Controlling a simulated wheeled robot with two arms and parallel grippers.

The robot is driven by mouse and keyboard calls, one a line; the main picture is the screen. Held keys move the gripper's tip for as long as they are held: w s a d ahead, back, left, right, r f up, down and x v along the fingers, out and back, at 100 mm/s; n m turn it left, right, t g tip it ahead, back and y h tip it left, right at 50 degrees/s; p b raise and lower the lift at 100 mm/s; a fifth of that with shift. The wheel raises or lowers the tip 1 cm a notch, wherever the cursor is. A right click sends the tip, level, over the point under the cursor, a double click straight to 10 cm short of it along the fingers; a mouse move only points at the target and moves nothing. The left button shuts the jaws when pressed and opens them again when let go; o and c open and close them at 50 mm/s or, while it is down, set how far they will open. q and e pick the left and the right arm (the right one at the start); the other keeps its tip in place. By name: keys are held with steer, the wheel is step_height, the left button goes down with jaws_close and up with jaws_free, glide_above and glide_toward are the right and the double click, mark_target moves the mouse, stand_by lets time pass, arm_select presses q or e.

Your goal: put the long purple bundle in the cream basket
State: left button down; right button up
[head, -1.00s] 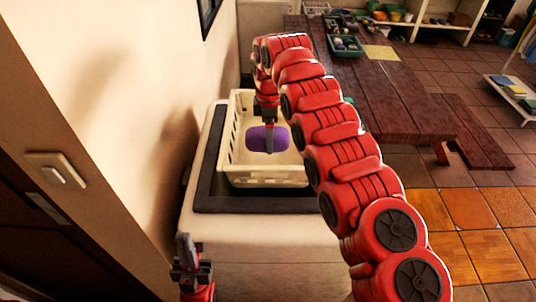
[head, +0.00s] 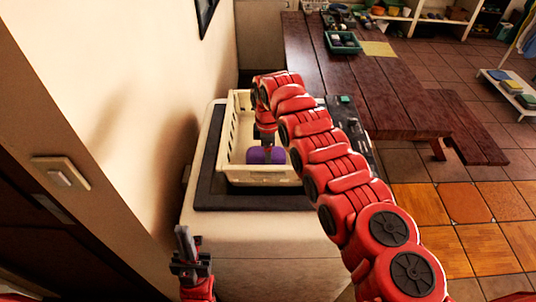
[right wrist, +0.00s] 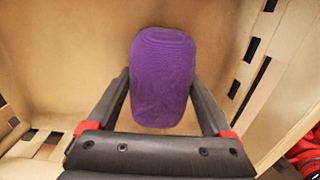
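The purple bundle (head: 266,155) is inside the cream basket (head: 262,176), low between its walls. My right arm reaches over the basket from the right, and its gripper points down at the bundle; its fingertips are hard to see in the head view. In the right wrist view, the bundle (right wrist: 163,78) lies between the two fingers of my right gripper (right wrist: 162,85), which touch its sides. The basket's floor (right wrist: 75,60) and slotted wall surround it. My left gripper (head: 185,240) is at the lower left, outside the basket, with its fingers together and empty.
A wooden table (head: 370,90) with a green tray (head: 343,42) is behind. Tiled floor is free on the right.

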steer(key=shift+o, duration=1)
steer(key=shift+r, duration=0.1)
steer(key=shift+r, duration=0.2)
step_height(320, 180, up, 6)
steer(key=b, duration=0.3)
steer(key=shift+r, duration=0.1)
step_height(320, 180, up, 6)
steer(key=shift+s+f+p, duration=0.1)
steer(key=shift+f+p, duration=0.1)
steer(key=shift+p, duration=0.85)
